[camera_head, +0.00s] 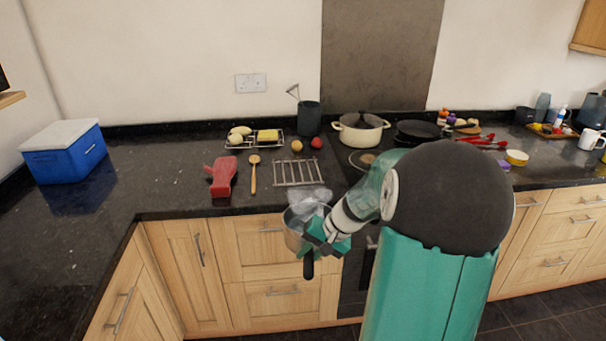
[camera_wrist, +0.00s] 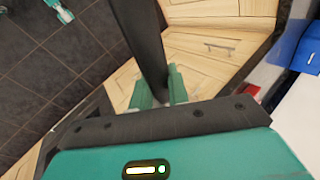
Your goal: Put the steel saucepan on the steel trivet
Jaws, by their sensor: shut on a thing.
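The steel saucepan (camera_head: 294,229) is in front of the counter's front edge, before the wooden drawers, partly hidden by my gripper. Its black handle (camera_head: 308,266) points down toward the floor in the head view. My gripper (camera_head: 322,240) is shut on this handle. In the wrist view the dark handle (camera_wrist: 143,35) runs between the green fingers of my gripper (camera_wrist: 160,90); the pan's body is not clear there. The steel trivet (camera_head: 298,173), a flat wire rack, lies on the counter near the front edge, just behind the pan, with nothing on it.
A red object (camera_head: 222,177) and a wooden spoon (camera_head: 254,174) lie left of the trivet. Behind are a rack with food (camera_head: 255,145), a dark utensil pot (camera_head: 309,118) and a cream lidded pot (camera_head: 361,130). A blue box (camera_head: 64,155) stands far left, with clear counter beside it.

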